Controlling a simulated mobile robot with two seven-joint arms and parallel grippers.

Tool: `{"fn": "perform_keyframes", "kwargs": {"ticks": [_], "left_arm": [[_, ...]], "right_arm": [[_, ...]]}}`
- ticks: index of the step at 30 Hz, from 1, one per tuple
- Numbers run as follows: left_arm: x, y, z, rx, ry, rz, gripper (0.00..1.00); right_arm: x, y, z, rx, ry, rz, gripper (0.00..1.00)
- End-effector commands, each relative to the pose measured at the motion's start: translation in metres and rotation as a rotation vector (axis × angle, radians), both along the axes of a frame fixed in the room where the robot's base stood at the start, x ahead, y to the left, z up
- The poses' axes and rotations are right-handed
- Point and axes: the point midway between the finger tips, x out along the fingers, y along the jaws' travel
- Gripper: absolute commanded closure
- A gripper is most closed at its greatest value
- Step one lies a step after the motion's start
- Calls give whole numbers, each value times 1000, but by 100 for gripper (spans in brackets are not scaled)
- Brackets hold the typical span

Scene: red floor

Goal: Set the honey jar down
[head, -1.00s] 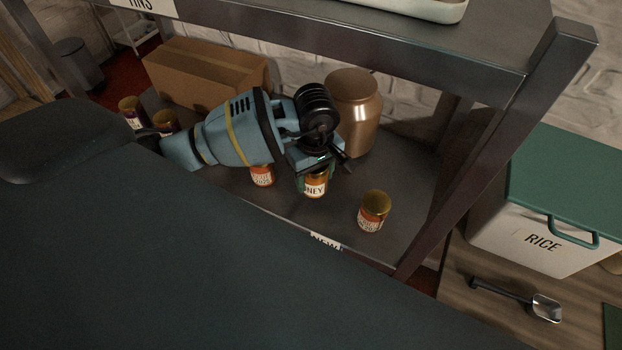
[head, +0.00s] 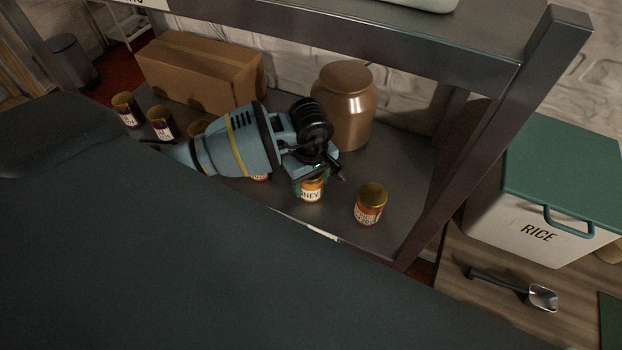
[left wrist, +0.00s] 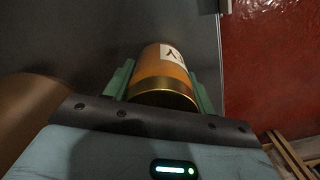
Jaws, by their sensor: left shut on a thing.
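The honey jar (head: 312,190) is a small orange jar with a white label reading "HONEY", partly covered by my left gripper in the head view. My left gripper (head: 314,176) is shut on it, over the front part of the metal shelf (head: 400,190). In the left wrist view the honey jar (left wrist: 164,68) lies between the green fingers of the left gripper (left wrist: 165,82), its gold lid toward the camera. I cannot tell whether its base touches the shelf. My right gripper is not in view.
A jar with a gold lid (head: 370,204) stands to the right. A large brown crock (head: 345,105) and a cardboard box (head: 200,72) stand behind. Dark jars (head: 162,122) are at the left, and another is mostly hidden under my arm. The shelf post (head: 480,150) rises at the right.

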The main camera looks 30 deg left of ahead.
Motion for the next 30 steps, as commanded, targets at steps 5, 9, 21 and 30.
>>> {"fn": "perform_keyframes", "kwargs": {"ticks": [5, 9, 21, 30], "left_arm": [[0, 0, -1, 1, 1, 0, 26], [0, 0, -1, 1, 1, 0, 23], [1, 0, 23, 1, -5, -1, 23], [1, 0, 82, 1, -5, -1, 23]], "right_arm": [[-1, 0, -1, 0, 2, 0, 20], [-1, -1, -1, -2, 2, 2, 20], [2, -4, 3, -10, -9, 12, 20], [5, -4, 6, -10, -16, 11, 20]]}}
